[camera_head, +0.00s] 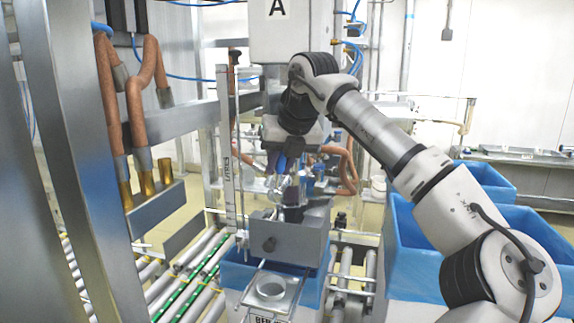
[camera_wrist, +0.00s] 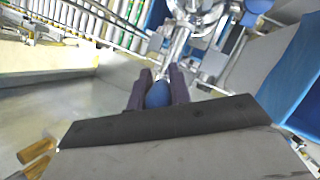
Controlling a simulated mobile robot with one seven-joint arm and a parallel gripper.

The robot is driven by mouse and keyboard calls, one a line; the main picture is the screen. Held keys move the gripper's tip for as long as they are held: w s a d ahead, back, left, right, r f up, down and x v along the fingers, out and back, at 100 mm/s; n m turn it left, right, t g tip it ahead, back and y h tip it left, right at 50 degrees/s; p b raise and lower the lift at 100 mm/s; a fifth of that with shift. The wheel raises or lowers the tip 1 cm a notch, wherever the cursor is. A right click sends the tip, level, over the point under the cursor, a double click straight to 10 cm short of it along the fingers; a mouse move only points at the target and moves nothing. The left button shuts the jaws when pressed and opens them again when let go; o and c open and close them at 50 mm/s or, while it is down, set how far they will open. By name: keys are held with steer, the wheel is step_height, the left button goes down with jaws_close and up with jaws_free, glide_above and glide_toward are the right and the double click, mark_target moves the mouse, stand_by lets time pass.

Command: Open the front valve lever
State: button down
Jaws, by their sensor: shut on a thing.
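The valve lever shows in the wrist view as a blue handle (camera_wrist: 158,95) with a metal shaft leading up to round metal valve parts (camera_wrist: 202,10). My gripper (camera_wrist: 161,78) has its two dark fingers closed on either side of the blue handle. In the head view my gripper (camera_head: 281,163) points down below the white box marked A, at the metal pipework over the filling station. There a bit of blue shows by the fingers, but the lever's exact angle is hard to make out.
A blue-lined crate (camera_head: 240,272) stands under the station on the roller conveyor (camera_head: 190,262). Larger blue-lined bins (camera_head: 415,245) stand to the right, under my arm. Brown hoses (camera_head: 135,95) and a metal post (camera_head: 75,140) are at the left.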

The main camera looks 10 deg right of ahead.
steer(key=shift+w+a+r+g+h, duration=0.1)
steer(key=shift+w+a+g+h, duration=0.1)
steer(key=shift+a+h, duration=0.25)
steer(key=shift+w+a+g+h, duration=0.1)
steer(key=shift+a+g+h, duration=0.1)
steer(key=shift+h, duration=0.35)
steer(key=c, duration=1.3)
jaws_free()
steer(key=v, duration=1.2)
steer(key=shift+a, duration=0.1)
